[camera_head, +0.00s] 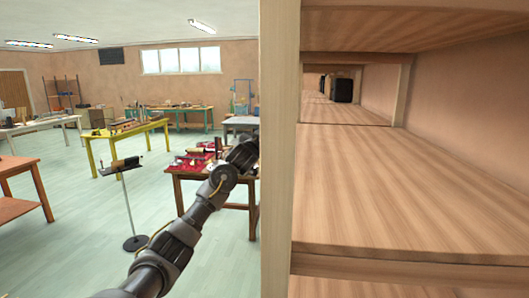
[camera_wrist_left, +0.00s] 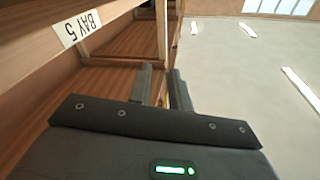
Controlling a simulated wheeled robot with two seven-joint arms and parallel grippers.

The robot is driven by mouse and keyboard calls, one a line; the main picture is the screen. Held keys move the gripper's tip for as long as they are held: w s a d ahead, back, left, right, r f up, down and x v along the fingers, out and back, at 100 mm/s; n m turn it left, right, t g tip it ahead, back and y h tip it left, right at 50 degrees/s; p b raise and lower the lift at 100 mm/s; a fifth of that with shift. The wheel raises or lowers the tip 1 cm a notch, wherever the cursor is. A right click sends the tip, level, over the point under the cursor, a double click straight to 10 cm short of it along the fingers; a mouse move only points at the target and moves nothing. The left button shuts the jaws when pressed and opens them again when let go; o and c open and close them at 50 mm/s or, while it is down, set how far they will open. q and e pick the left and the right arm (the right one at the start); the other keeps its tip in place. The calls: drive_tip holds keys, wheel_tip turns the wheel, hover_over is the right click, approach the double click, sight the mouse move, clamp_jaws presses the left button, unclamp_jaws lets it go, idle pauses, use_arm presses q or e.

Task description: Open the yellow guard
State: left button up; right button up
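No yellow guard can be made out clearly in either view. In the left wrist view a small yellowish patch (camera_wrist_left: 165,101) shows low between the fingers, too small to identify. My left gripper (camera_wrist_left: 162,80) has its two dark fingers apart, with a gap between them and nothing visibly held. It points along the front of a wooden shelf rack (camera_wrist_left: 118,90). In the head view my left arm reaches up and right, and its gripper end is hidden behind the rack's upright post (camera_head: 279,150). My right gripper is in neither view.
The rack's wooden shelves (camera_head: 430,190) fill the right half of the head view, with a dark box (camera_head: 343,90) far back. A "BAY 5" label (camera_wrist_left: 77,30) is on the rack. A worktable with red items (camera_head: 200,160), a stand (camera_head: 130,205) and a yellow table (camera_head: 95,160) stand left.

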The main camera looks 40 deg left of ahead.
use_arm(q)
drive_tip(key=shift+g, duration=0.3)
drive_tip(key=f, duration=0.5)
drive_tip(key=shift+w+d, duration=0.15)
drive_tip(key=shift+w, duration=0.1)
